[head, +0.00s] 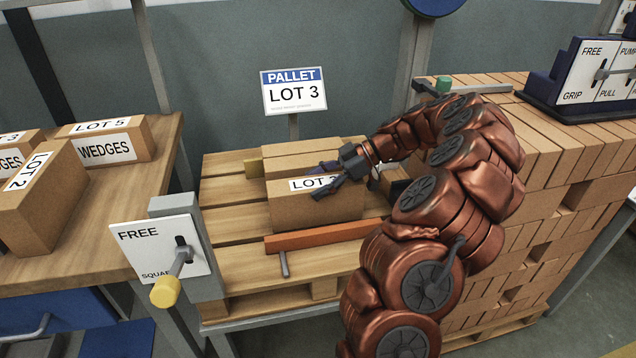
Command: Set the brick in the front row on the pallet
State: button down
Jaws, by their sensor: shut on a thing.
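A tan brick (300,208) with a white "LOT 3" label on top is at the middle of the wooden pallet (235,257). My gripper (325,178) reaches in from the right and is shut on this brick, with its dark fingers over the top, covering part of the label. Other tan bricks (305,150) form a row right behind it. A red-brown bar (325,236) lies in front of the brick. I cannot tell whether the brick's underside touches the pallet.
A "PALLET LOT 3" sign (294,92) stands behind. A "FREE" lever panel (158,250) with a yellow knob (165,292) is at the pallet's left. Boxes marked "WEDGES" (103,143) sit on the left table. A large brick stack (560,200) and a lever box (585,80) are at right.

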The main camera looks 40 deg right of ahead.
jog(key=shift+f, duration=0.1)
jog(key=c, duration=0.5)
grip_release()
jog(key=shift+c, duration=0.2)
jog(key=o, duration=0.5)
jog(key=shift+c, duration=0.2)
jog(key=shift+f, duration=0.1)
jog(key=shift+v, duration=4.85)
jog(key=shift+s+d+r, duration=0.25)
jog(key=shift+d+r, duration=0.3)
jog(key=shift+r, duration=0.1)
jog(key=shift+s+d, duration=0.2)
jog(key=shift+d, duration=0.15)
